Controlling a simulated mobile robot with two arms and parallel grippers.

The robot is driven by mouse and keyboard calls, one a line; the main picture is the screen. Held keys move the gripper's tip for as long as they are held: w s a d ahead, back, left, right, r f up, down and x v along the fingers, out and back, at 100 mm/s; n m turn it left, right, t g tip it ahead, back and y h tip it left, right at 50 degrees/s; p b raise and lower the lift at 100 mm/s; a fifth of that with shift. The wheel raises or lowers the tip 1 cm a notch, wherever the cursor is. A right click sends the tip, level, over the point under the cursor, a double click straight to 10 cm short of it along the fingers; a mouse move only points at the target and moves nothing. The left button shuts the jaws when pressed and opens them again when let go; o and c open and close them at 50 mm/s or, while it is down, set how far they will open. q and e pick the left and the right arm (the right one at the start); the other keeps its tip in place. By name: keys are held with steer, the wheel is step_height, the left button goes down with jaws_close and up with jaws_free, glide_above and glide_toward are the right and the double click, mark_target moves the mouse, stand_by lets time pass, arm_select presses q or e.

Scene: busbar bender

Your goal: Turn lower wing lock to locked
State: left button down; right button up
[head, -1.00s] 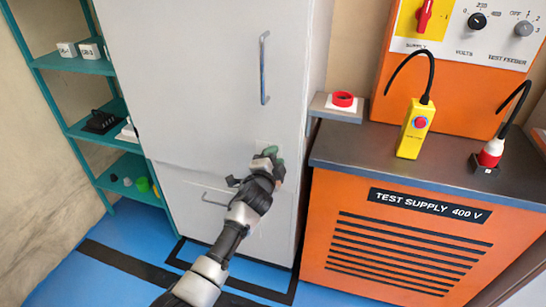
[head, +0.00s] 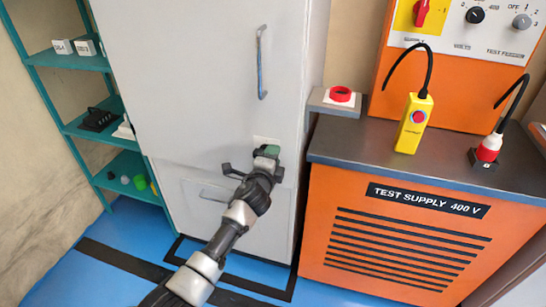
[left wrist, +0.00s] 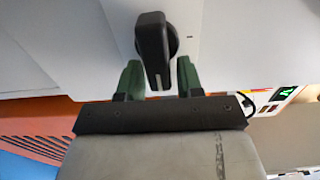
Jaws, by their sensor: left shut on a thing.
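The lower wing lock (left wrist: 152,42) is a black knob with a wing handle on the pale grey cabinet front, seen in the left wrist view. A light mark shows near the wing's tip. My left gripper (left wrist: 160,78) has its green fingers on either side of the wing and is shut on it. In the head view my left gripper (head: 267,153) is against the cabinet (head: 205,85), low on its right side, and hides the lock. My right gripper is not in view.
A vertical handle (head: 261,62) stands out from the cabinet door above my gripper, and a lower handle (head: 214,194) is to its left. An orange test supply unit (head: 395,235) stands close on the right. A teal shelf (head: 85,62) is on the left.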

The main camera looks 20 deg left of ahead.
arm_select(q)
steer(key=shift+a, duration=0.1)
steer(key=c, duration=1)
jaws_free()
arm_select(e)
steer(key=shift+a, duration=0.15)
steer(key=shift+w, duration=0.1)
arm_select(q)
steer(key=shift+s, duration=0.25)
steer(key=s+p, duration=0.1)
steer(key=s, duration=0.9)
steer(key=shift+s+a+p, duration=0.15)
steer(key=shift+a+p, duration=0.1)
steer(key=shift+p, duration=0.05)
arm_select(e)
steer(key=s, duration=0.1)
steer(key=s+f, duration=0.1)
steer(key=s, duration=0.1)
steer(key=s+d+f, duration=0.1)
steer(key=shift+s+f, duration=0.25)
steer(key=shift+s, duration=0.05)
arm_select(q)
steer(key=shift+f, duration=0.1)
